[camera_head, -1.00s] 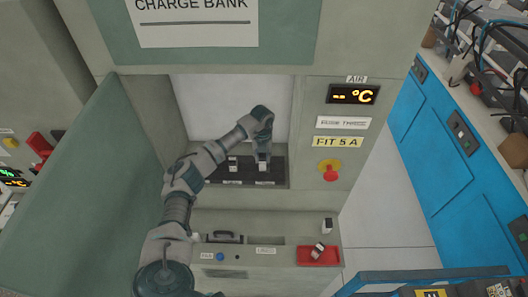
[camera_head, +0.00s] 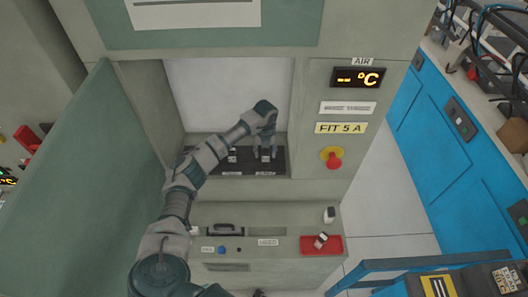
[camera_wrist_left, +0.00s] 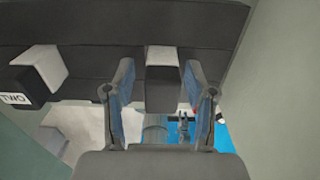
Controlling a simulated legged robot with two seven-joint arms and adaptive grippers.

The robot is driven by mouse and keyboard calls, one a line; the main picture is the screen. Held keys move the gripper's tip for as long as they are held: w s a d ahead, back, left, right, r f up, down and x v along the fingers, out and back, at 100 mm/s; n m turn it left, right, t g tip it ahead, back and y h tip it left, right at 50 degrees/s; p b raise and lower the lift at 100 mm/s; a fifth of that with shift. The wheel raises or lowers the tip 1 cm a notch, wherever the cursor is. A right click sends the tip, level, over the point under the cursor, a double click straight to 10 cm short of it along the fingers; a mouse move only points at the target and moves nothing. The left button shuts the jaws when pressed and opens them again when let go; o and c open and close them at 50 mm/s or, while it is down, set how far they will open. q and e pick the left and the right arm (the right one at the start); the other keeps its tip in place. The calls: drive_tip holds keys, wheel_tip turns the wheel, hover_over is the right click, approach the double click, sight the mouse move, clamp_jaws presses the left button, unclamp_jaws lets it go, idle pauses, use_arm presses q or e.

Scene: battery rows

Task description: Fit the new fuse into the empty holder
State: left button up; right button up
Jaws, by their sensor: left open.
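My left gripper (camera_head: 265,150) is open at the right-hand position of the black holder strip (camera_head: 216,165) in the recess. In the left wrist view its fingers (camera_wrist_left: 162,92) stand on either side of a white-topped black fuse (camera_wrist_left: 163,82), with the fuse between them. A second such fuse (camera_wrist_left: 40,75) sits to the left on the strip and also shows in the head view (camera_head: 232,155). Another black-and-white fuse (camera_head: 320,240) lies tilted in the red tray (camera_head: 335,246).
A small white-and-black block (camera_head: 329,214) stands on the ledge behind the tray. A red button (camera_head: 332,157) and a "FIT 5 A" label (camera_head: 341,128) are on the panel to the right. A green panel (camera_head: 85,185) bounds the recess on the left.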

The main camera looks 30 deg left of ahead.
use_arm(q)
drive_tip(key=shift+d+r, duration=0.15)
drive_tip(key=shift+r, duration=0.2)
wheel_tip(320, 180, up, 5)
drive_tip(key=shift+w+d+f, duration=0.1)
drive_tip(key=shift+d+f, duration=0.05)
drive_tip(key=shift+f, duration=0.05)
drive_tip(key=r, duration=0.4)
drive_tip(key=a+r, duration=0.1)
drive_tip(key=r, duration=0.1)
drive_tip(key=shift+b, duration=0.4)
drive_tip(key=shift+r, duration=0.25)
drive_tip(key=shift+d+r, duration=0.15)
drive_tip(key=shift+d, duration=0.2)
use_arm(e)
drive_tip(key=shift+s+d+f, duration=0.2)
drive_tip(key=shift+d+f, duration=0.25)
drive_tip(key=shift+f, duration=0.05)
drive_tip(key=shift+d, duration=0.2)
